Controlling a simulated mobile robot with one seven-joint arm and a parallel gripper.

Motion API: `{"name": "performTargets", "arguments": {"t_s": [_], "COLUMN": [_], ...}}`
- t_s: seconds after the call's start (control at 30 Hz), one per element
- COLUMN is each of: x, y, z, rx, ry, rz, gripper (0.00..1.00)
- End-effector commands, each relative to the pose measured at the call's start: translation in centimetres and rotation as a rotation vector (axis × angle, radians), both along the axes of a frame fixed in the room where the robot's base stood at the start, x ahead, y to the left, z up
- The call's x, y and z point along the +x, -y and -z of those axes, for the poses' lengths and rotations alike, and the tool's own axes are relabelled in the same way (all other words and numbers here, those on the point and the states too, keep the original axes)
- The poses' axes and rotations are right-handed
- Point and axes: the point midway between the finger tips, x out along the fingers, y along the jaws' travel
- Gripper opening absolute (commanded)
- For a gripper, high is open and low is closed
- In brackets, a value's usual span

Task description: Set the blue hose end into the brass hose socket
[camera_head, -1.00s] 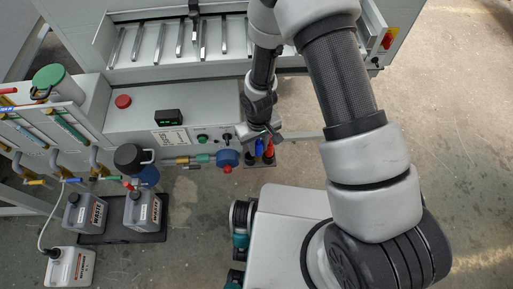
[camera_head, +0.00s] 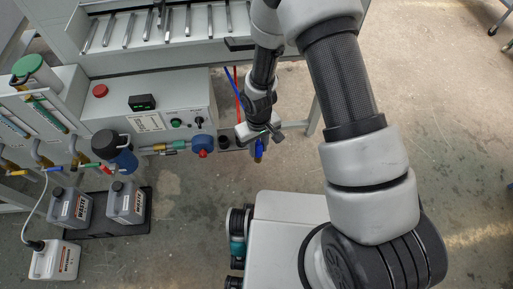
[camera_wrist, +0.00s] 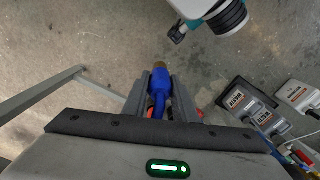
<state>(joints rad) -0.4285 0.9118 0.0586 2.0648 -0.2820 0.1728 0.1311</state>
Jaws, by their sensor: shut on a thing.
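My gripper (camera_head: 259,156) is shut on the blue hose end (camera_head: 259,147) and holds it over the floor, right of the panel. The wrist view shows the blue hose end (camera_wrist: 160,88) between the two fingers of my gripper (camera_wrist: 159,84), with its brass-coloured tip (camera_wrist: 160,66) pointing away. A blue hose (camera_head: 233,82) runs up behind my arm. Brass-coloured fittings (camera_head: 158,148) sit on the short pipe at the panel's front, left of my gripper. I cannot tell for sure which opening is the brass hose socket.
A blue valve with a red front (camera_head: 203,147) ends the pipe. A dark holder (camera_head: 223,140) stands between it and my gripper. A red hose (camera_head: 237,88) hangs behind. Grey canisters (camera_head: 126,203) stand on a black tray at the left.

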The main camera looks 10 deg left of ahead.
Motion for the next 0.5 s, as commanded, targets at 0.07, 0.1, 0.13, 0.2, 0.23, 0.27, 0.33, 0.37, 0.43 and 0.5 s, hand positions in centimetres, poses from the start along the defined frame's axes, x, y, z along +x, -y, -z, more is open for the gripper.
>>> {"name": "performTargets", "arguments": {"t_s": [0.07, 0.1, 0.13, 0.2, 0.23, 0.27, 0.33, 0.37, 0.43, 0.5], "x": [0.1, 0.1, 0.2, 0.2, 0.2, 0.2, 0.3, 0.3, 0.3, 0.3], "y": [0.0, 0.1, 0.1, 0.1, 0.1, 0.1, 0.1, 0.1, 0.1, 0.1], "z": [0.0, 0.0, 0.0, -0.2, -0.3, -0.5, -1.1, -1.4, -2.1, -2.9], "rx": [0.001, 0.001, 0.001, 0.001, 0.001, 0.001, 0.001, 0.002, 0.002, 0.001], "ry": [0.001, 0.001, 0.001, 0.002, 0.002, 0.002, 0.002, 0.002, 0.002, 0.002], "rz": [0.0, 0.0, 0.0, 0.0, -0.001, -0.001, -0.001, -0.001, 0.0, 0.0], "gripper": [0.0, 0.0, 0.0, 0.0, 0.0, 0.0, 0.0, 0.0, 0.0, 0.0]}}
